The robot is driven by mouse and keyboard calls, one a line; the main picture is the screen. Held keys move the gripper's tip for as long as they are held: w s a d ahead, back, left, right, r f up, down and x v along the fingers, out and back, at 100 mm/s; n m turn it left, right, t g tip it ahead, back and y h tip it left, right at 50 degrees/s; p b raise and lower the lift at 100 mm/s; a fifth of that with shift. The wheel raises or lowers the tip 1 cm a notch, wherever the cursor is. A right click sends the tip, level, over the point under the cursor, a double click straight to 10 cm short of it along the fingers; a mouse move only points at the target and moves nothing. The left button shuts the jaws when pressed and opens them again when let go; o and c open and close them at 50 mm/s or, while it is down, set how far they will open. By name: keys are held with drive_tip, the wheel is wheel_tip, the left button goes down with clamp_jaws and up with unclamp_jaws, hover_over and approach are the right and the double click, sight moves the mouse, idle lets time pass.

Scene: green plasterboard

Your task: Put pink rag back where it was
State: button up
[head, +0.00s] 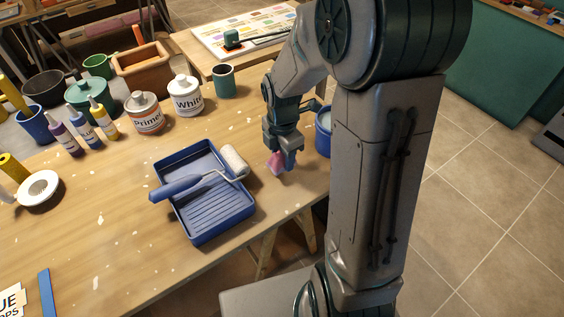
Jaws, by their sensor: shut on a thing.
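The pink rag (275,161) is a small bright bundle between the fingers of my gripper (282,160). My gripper points down and is shut on the rag, near the right edge of the wooden table. The rag is low, close over the table top; I cannot tell whether it touches the wood. Part of the rag is hidden by the fingers.
A blue paint tray (211,236) with a roller (233,160) lies left of my gripper. A blue pot (323,133) stands just right, partly behind my arm. A teal cup (224,82) and paint cans (146,113) stand behind. Bare wood (110,215) lies left of the tray.

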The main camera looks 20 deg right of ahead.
sight(283, 164)
drive_tip(key=shift+f, duration=1.85)
drive_tip(key=shift+f, duration=0.2)
drive_tip(key=o, duration=1.1)
drive_tip(key=shift+c, duration=0.2)
drive_tip(key=shift+r, duration=0.15)
